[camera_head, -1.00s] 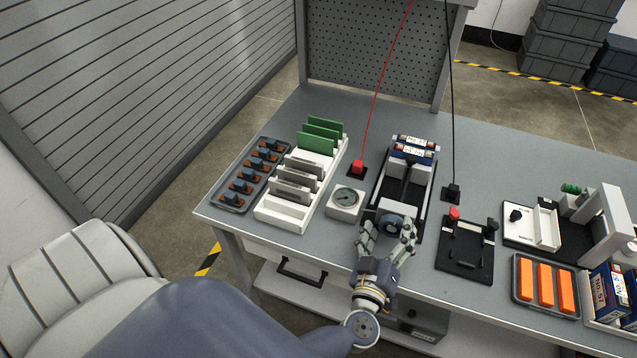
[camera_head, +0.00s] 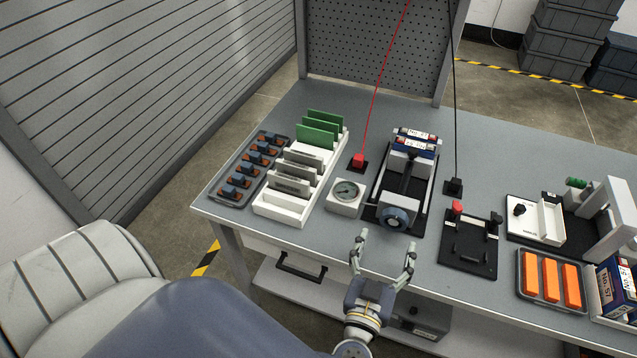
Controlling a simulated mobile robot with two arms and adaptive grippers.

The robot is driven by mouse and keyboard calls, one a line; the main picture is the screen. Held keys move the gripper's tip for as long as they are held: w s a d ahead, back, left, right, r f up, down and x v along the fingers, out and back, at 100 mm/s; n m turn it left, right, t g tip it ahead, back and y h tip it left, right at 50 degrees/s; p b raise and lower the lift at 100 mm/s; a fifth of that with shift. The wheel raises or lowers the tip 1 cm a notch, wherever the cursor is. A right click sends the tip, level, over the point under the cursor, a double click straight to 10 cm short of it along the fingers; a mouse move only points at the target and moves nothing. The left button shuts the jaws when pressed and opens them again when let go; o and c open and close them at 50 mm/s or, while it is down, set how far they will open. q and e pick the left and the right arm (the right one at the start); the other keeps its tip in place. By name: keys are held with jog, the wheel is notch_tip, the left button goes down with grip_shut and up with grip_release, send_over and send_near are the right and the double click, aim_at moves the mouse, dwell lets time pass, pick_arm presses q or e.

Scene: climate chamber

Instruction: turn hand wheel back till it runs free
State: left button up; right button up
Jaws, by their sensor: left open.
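The hand wheel (camera_head: 395,218) is a round blue-grey knob with a dark hub, at the front end of a black vise-like fixture (camera_head: 378,200). Blue-and-white boxes (camera_head: 416,144) stand at the fixture's far end, by its light grey jaw. My left gripper (camera_head: 384,259) is open and empty, in front of the wheel at the bench's front edge. Its two fingers are spread and apart from the wheel. My right gripper is not in view.
A white rack (camera_head: 272,207) with green boards lies further left. A black plate with terminals (camera_head: 468,246) and a tray of orange blocks (camera_head: 549,279) are to the right. Red and black leads hang down behind.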

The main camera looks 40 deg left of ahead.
pick_arm(q)
jog(key=s+d+r+m+g+h, duration=0.1)
jog(key=s+d+r+m+h, duration=0.15)
jog(key=d+m+h, duration=0.35)
jog(key=s+d+r+m+g+h, duration=0.2)
jog(key=d+r+m+h, duration=0.15)
jog(key=d+h, duration=0.4)
jog(key=s+a+f+n+g+y, duration=0.1)
jog(key=s+a+f+g+y, duration=0.3)
jog(key=a+f, duration=0.5)
jog(key=s+a+f+n+g+y, duration=0.2)
jog(key=s+a+f+g+y, duration=0.2)
jog(key=f, duration=1.4)
jog(key=s+a+g+p, duration=0.1)
jog(key=s+a+g, duration=0.2)
jog(key=a, duration=0.2)
jog(key=shift+s+a, duration=0.3)
jog(key=shift+a, duration=0.05)
jog(key=shift+r+n, duration=0.1)
jog(key=shift+n, duration=0.15)
